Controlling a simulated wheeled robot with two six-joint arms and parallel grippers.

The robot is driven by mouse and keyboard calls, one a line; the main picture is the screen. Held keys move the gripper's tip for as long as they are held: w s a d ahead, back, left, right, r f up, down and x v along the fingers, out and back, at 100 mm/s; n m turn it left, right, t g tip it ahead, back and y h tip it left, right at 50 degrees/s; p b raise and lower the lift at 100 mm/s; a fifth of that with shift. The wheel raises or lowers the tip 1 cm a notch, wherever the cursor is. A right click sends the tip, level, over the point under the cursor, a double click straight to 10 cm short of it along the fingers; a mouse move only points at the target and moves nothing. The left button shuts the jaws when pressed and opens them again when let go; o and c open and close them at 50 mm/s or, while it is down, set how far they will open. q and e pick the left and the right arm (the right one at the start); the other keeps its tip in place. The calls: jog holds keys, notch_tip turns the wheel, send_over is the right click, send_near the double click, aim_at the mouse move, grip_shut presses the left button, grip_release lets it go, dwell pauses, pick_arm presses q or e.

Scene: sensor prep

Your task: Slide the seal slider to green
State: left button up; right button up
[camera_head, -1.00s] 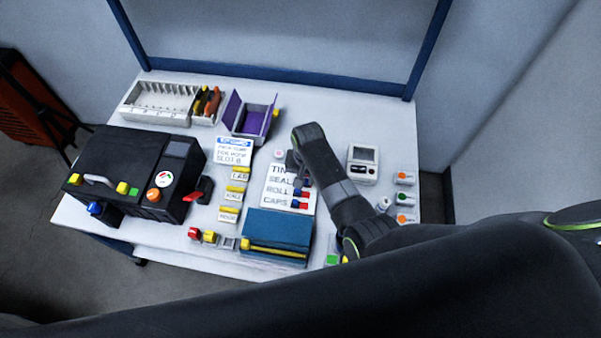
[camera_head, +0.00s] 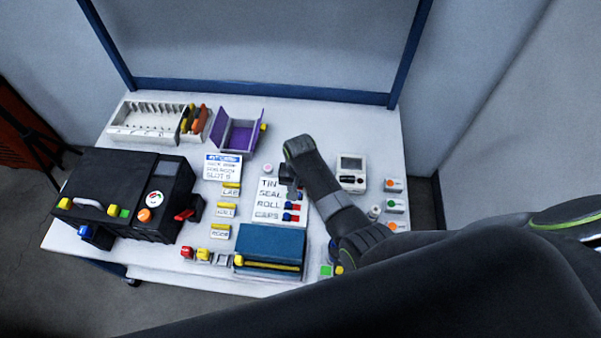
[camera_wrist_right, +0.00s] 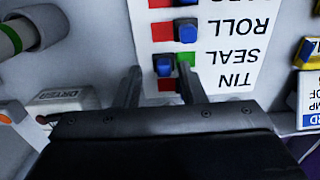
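The white label board (camera_head: 266,215) reads TIN, SEAL, ROLL, CAPS in the head view. It shows upside down in the right wrist view (camera_wrist_right: 225,65). The seal slider's blue knob (camera_wrist_right: 164,65) sits at the left of its row there, with the green patch (camera_wrist_right: 187,58) uncovered to its right. My right gripper (camera_wrist_right: 160,70) is open, its fingertips on either side of the seal knob; I cannot tell whether either touches it. In the head view, my right gripper (camera_head: 288,178) hides the upper sliders. My left gripper is not in view.
The roll slider's blue knob (camera_wrist_right: 187,32) is close beside the seal row, with red to its left. A white device (camera_head: 351,174) stands right of the board, a purple open box (camera_head: 236,133) behind it, and a blue box (camera_head: 270,246) in front.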

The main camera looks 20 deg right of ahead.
notch_tip(320, 180, up, 17)
jog(key=p, duration=0.2)
jog(key=shift+f, duration=0.2)
jog(key=shift+s, duration=0.1)
dwell(0.4)
